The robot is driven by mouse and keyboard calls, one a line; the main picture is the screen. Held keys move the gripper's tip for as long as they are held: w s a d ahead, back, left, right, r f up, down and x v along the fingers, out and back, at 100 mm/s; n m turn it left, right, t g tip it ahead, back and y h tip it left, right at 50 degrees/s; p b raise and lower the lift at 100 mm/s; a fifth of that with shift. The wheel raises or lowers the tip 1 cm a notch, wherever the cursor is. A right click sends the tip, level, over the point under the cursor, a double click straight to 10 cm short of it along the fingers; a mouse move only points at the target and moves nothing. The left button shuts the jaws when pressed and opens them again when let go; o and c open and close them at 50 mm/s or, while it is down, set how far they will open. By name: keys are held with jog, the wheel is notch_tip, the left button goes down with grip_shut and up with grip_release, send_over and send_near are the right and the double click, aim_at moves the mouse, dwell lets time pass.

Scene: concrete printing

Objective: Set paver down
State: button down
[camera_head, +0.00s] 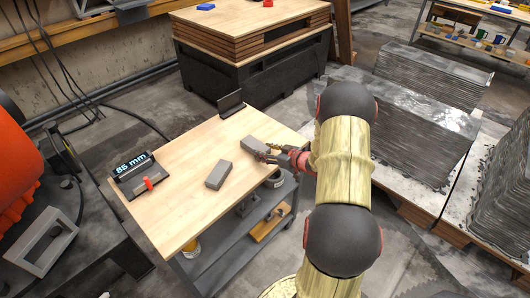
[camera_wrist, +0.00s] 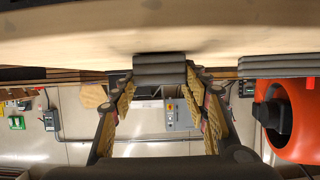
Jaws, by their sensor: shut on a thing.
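A grey block-shaped paver (camera_head: 255,146) is at the right side of the light wooden table top (camera_head: 185,208) in the head view. My gripper (camera_head: 267,154) reaches it from the right and is shut on its near end. In the wrist view the paver (camera_wrist: 160,72) sits between the two fingertips, close against the wooden surface; I cannot tell whether it touches. A second grey paver (camera_head: 218,174) lies flat on the table, left of and nearer than the held one, with a clear gap between them.
A dark upright bracket (camera_head: 231,104) stands at the table's back edge. A dark gauge reading "85 mm" (camera_head: 133,166) with a red slider lies at the left. The front table area is bare. Stacks of grey layered slabs (camera_head: 400,130) stand right of my arm.

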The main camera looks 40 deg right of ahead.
jog(key=c, duration=1)
grip_release()
jog(key=shift+f, duration=0.15)
jog(key=shift+o, duration=0.2)
